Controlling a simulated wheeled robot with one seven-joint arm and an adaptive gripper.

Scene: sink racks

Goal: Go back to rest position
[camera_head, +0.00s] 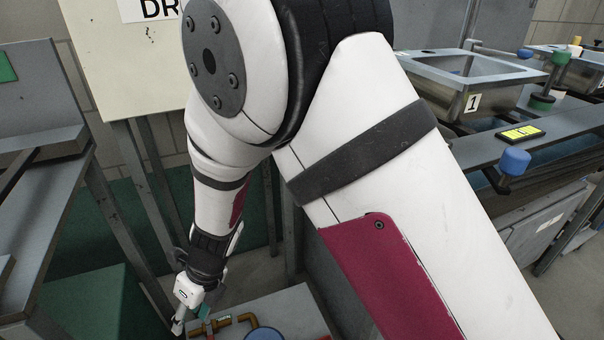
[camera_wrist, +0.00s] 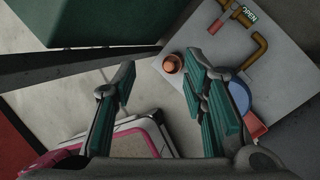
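My gripper (camera_wrist: 158,95) points downward in the wrist view. Its two green-padded fingers stand wide apart with nothing between them. In the head view my gripper (camera_head: 187,322) hangs at the lower left, low beside a grey surface, and its fingertips are partly cut off by the frame's edge. My white arm fills the middle of the head view and hides much of the scene behind it.
A grey top (camera_wrist: 203,35) carries brown pipes (camera_wrist: 260,45), an orange cup-like piece (camera_wrist: 172,63) and a blue round part (camera_wrist: 238,97). A grey bench (camera_head: 40,215) stands left. Sink 1 (camera_head: 440,85) and a blue knob (camera_head: 514,161) are right.

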